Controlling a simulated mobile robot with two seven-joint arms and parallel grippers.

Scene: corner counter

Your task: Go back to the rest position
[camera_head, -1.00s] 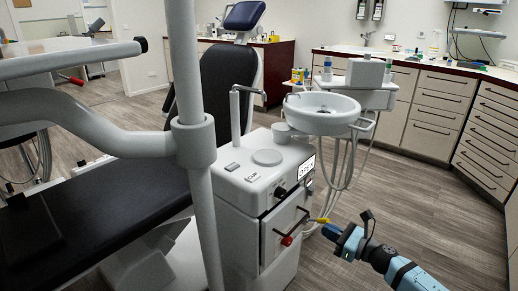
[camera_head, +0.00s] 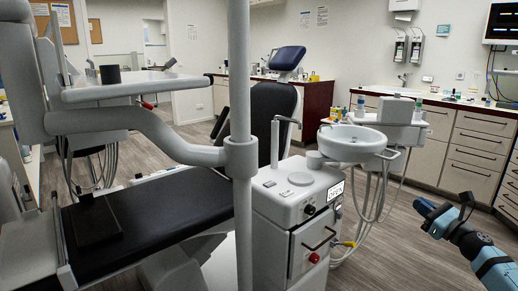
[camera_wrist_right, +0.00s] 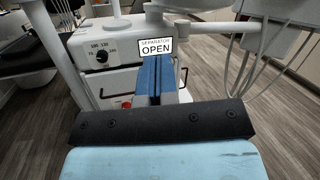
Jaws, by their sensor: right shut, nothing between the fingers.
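My right gripper (camera_head: 424,207) is at the lower right of the head view, its blue fingers closed and empty. It is in free space over the floor, to the right of the white dental unit (camera_head: 270,215) and apart from it. In the right wrist view the blue fingers (camera_wrist_right: 155,76) lie side by side, pointing toward the unit's front. A sign (camera_wrist_right: 155,46) reading "SEPARATOR OPEN" shows just beyond the fingertips. It also shows on the unit in the head view (camera_head: 336,190). My left gripper is not in view.
A dental chair (camera_head: 150,215) and a pale upright pole (camera_head: 240,100) stand at left and centre. A white basin (camera_head: 352,142) with hanging hoses is above the unit's right side. Drawer cabinets (camera_head: 475,150) line the back right. Wood floor (camera_head: 400,255) is clear around my right gripper.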

